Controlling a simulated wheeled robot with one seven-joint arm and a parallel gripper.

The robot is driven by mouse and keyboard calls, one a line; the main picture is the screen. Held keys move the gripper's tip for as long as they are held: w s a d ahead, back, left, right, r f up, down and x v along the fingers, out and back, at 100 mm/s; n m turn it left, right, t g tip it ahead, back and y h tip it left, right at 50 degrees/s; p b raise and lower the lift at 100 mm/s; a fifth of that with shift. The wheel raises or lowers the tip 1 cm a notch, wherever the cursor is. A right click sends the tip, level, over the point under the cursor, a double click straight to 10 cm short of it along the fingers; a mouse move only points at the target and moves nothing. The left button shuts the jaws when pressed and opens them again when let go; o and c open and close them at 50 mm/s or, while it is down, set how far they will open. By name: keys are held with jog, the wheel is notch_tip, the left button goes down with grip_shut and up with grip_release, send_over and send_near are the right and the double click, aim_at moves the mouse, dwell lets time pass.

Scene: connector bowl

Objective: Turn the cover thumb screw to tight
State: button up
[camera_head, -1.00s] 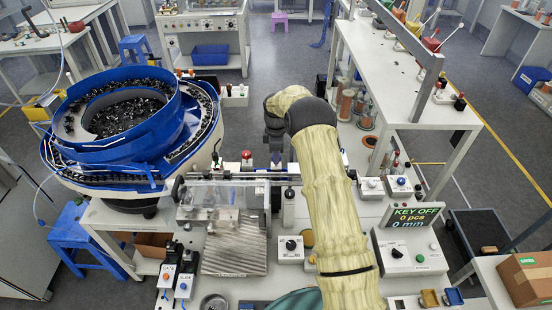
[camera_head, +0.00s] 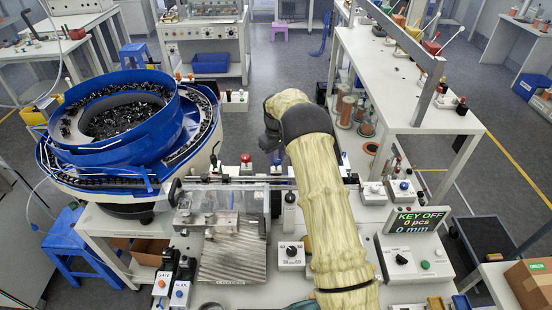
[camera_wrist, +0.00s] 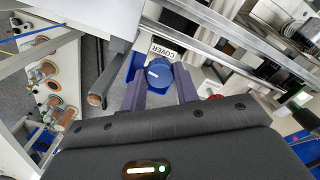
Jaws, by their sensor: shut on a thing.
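The cover thumb screw (camera_wrist: 160,73) is a round blue knob with a white mark on its face, next to a "COVER" label (camera_wrist: 163,50) in the wrist view. A clear cover (camera_head: 225,196) lies along the track left of my arm.
A blue bowl feeder (camera_head: 115,125) stands at left. A display (camera_head: 418,220) reads "KEY OFF, 0 pcs, 0 mm". A knob box (camera_head: 291,254) and a ridged metal plate (camera_head: 230,262) are in front. A raised shelf (camera_head: 400,100) stands at right.

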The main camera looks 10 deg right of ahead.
jog(key=m, duration=0.4)
jog(key=shift+w+r+m, duration=0.1)
jog(key=shift+m, duration=0.2)
jog(key=m, duration=0.3)
jog(key=shift+m, duration=0.3)
jog(key=m, duration=0.3)
jog(key=shift+m, duration=0.3)
jog(key=m, duration=0.4)
jog(key=o, duration=1)
jog(key=shift+c, duration=0.2)
